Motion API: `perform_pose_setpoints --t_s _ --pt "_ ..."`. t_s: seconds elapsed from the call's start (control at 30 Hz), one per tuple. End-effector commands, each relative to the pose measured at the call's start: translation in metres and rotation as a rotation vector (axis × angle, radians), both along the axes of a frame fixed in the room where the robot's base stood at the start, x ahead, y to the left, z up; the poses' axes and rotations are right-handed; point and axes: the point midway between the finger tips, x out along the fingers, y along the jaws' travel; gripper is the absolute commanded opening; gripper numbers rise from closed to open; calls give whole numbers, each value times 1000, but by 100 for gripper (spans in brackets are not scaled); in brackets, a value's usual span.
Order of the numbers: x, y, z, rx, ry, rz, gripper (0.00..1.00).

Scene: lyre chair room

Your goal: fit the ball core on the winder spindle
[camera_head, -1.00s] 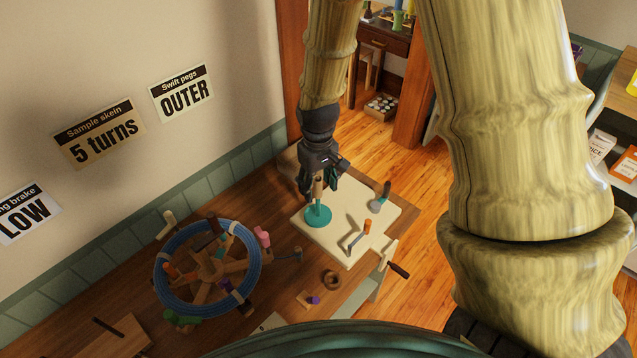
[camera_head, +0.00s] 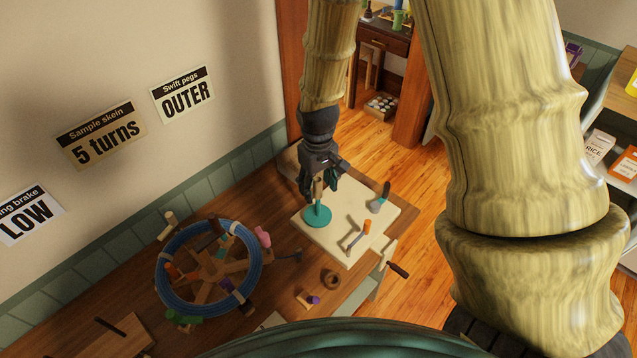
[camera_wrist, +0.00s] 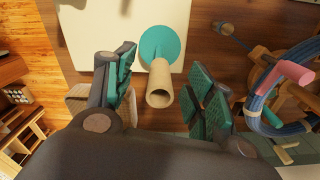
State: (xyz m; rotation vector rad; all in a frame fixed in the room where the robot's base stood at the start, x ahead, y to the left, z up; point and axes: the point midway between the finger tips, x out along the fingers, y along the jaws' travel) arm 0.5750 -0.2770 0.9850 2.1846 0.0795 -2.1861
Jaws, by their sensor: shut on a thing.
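The ball core (camera_head: 317,190) is a pale tan hollow tube, upright over the winder. In the wrist view, the core (camera_wrist: 159,88) points its open end at the camera. The winder is a round teal disc (camera_head: 318,216) with a short teal spindle (camera_head: 318,205) rising from it; the disc (camera_wrist: 162,40) also shows beyond the core. The core's lower end meets the spindle; how far it sits over it is hidden.
The winder stands on a cream board (camera_head: 350,240) with an orange-handled crank (camera_head: 359,236) and a grey-footed tool (camera_head: 380,200). A wooden swift with a blue yarn ring (camera_head: 160,285) stands to the left. A brown ring (camera_head: 331,280) lies in front on the table.

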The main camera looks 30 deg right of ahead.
Motion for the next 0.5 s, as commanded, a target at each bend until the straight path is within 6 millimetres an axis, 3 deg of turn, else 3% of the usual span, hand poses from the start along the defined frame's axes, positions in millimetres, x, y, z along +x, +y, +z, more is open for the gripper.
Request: perform_pose_setpoints --t_s 0.5 --pt "0 0 -3 0 0 0 42"
